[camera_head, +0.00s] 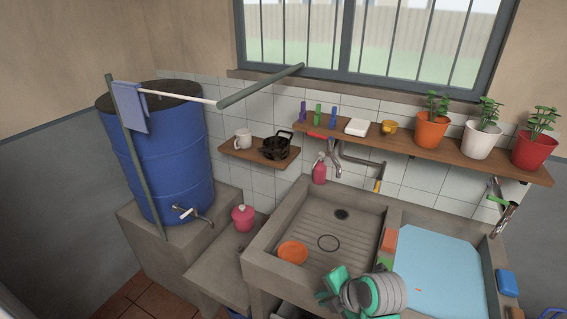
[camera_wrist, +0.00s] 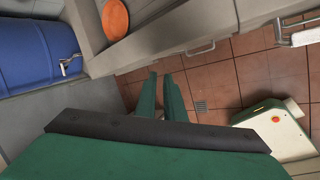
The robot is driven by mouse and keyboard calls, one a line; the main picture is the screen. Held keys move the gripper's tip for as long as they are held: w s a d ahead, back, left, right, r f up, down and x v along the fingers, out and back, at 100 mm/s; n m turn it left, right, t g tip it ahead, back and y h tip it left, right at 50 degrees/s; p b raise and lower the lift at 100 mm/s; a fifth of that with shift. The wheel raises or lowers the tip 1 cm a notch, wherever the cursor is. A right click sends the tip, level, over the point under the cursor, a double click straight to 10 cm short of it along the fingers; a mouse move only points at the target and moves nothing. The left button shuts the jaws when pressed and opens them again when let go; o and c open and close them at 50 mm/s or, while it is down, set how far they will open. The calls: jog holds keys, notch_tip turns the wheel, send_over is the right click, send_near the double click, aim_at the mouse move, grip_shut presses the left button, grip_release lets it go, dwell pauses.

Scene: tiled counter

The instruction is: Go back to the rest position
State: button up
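My gripper (camera_head: 328,285) shows at the bottom middle of the head view, in front of the sink's front edge, with its green fingers a little apart. In the wrist view my gripper (camera_wrist: 161,76) points down past the sink front toward the floor tiles. A narrow gap shows between its fingers, and nothing is held there. The arm is folded close in front of the basin, and its lower links are out of view.
The concrete sink (camera_head: 262,262) holds an orange bowl (camera_head: 292,252), also in the wrist view (camera_wrist: 115,18). A blue water surface (camera_head: 440,265) fills the right basin. A blue barrel (camera_head: 170,150) stands left. A shelf (camera_head: 450,160) carries potted plants. Open tiled floor (camera_wrist: 220,75) lies below the gripper.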

jog(key=s+a+f+m+t, duration=0.3)
jog(key=a+f+m+t, duration=0.45)
jog(key=a+m, duration=0.7)
jog(key=s+f+m+h, duration=0.2)
jog(key=s+m, duration=0.2)
jog(key=s, duration=0.5)
jog(key=s+f+m+h, duration=0.2)
jog(key=s+m, duration=0.3)
jog(key=s, duration=0.4)
jog(key=s+d+r+t, duration=0.1)
jog(key=s+d+r, duration=0.1)
jog(key=s, duration=0.4)
jog(key=s+d+r+m+t, duration=0.1)
jog(key=s+r, duration=0.4)
jog(key=s, duration=0.1)
jog(key=shift+s+d, duration=0.35)
